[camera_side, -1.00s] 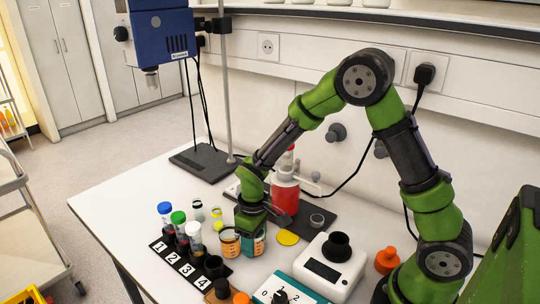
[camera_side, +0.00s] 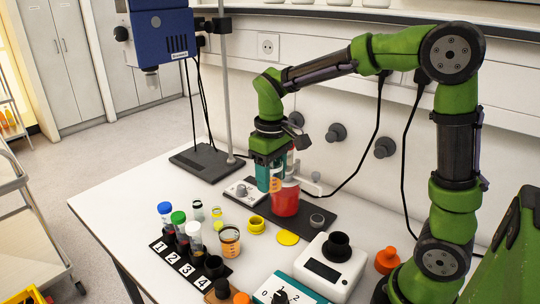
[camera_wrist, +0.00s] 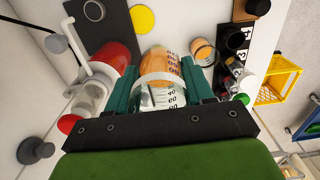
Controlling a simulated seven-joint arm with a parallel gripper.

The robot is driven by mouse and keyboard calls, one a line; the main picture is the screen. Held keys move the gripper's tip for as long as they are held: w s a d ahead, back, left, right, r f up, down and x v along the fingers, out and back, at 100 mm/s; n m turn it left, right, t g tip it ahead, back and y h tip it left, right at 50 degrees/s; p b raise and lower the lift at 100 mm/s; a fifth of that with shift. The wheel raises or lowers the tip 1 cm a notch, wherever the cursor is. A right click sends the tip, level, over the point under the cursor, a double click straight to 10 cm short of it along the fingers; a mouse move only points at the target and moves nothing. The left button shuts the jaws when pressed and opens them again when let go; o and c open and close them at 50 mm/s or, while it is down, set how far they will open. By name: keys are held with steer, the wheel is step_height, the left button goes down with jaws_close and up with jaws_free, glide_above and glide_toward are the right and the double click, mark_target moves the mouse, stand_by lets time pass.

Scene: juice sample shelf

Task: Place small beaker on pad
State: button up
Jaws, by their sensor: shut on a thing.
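My gripper (camera_side: 268,181) is raised above the bench, its teal fingers shut on a clear beaker with orange contents (camera_side: 276,184). In the wrist view the beaker (camera_wrist: 160,66) sits between the fingers, with a pale band and printed scale marks. In the side view the fingers partly hide it. A flat yellow disc (camera_side: 288,238), which looks like the pad, lies bare on the bench; it also shows in the wrist view (camera_wrist: 143,19). A second beaker with orange contents (camera_side: 229,242) stands on the bench to the lower left of my gripper.
A red-filled vessel (camera_side: 286,201) stands close beside the held beaker. A numbered rack (camera_side: 190,263) with capped tubes is at left. A white scale-like device (camera_side: 330,268) stands at right.

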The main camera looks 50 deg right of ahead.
steer(key=n, duration=0.2)
glide_above(281, 254)
step_height(281, 254, down, 7)
step_height(281, 254, down, 6)
steer(key=shift+d+f, duration=0.1)
steer(key=shift+f, duration=2.2)
steer(key=shift+f, duration=0.15)
steer(key=o, duration=1.1)
steer(key=shift+o, duration=0.2)
